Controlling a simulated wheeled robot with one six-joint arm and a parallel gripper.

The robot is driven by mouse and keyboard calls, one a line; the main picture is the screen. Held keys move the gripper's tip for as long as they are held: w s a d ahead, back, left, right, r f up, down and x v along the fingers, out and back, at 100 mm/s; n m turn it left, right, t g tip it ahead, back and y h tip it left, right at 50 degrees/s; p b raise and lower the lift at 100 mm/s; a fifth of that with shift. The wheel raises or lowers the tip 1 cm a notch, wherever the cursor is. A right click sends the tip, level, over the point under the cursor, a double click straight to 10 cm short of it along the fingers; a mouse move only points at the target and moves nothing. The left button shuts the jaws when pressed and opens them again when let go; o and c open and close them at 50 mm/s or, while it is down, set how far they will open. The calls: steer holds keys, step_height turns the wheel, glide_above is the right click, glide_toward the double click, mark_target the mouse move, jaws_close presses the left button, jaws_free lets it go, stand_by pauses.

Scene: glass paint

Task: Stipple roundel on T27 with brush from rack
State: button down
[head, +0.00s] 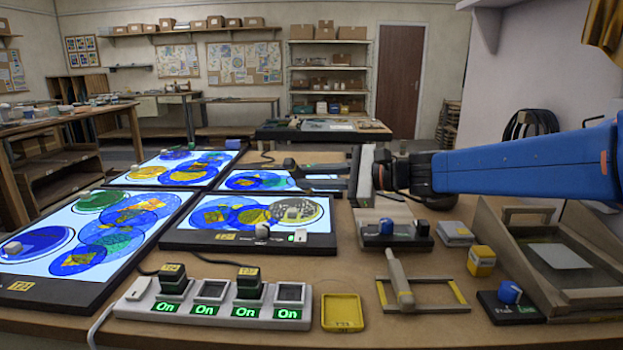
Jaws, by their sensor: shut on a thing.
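Several lit light panels hold blue, green and amber roundels: a large panel at the left front (160,243), one behind it (113,180), one in the middle (335,215) and one at the back (315,181). Their yellow labels are too small to read surely, so I cannot tell which is T27. My gripper (290,177) reaches in from the right, above the back panel, with its fingers pointing left. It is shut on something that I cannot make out.
A power strip (133,310) with several green "On" displays and dark plugs lies in front. A yellow tray (343,312) is beside it. Small knob boxes (398,244) and a wooden-framed tray (590,318) stand at the right.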

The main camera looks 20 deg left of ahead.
mark_target(290, 174)
steer(key=shift+w+a, duration=0.2)
steer(key=shift+a, duration=1.1)
steer(key=shift+w+a, duration=0.15)
steer(key=shift+a, duration=1.15)
steer(key=shift+f, duration=0.15)
steer(key=shift+f, duration=0.65)
steer(key=shift+f, duration=0.3)
steer(key=shift+r, duration=1.1)
steer(key=shift+r, duration=2.05)
